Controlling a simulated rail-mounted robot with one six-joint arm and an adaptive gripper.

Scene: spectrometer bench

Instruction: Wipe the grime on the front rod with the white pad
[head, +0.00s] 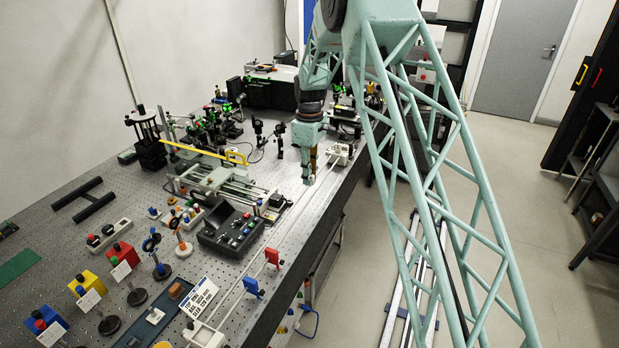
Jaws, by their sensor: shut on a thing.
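The front rod (288,226) is a long thin pale bar along the front edge of the bench. It runs between a white end block (204,335) at the near end and another white block (340,151) at the far end. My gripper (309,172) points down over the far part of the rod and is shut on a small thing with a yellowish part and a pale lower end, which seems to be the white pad. The pad is too small to make out well, and I cannot tell whether it touches the rod. I cannot make out grime on the rod.
A red flag-like piece (272,258) and a blue one (253,287) stand beside the rod's near half. The bench's front edge drops to open floor.

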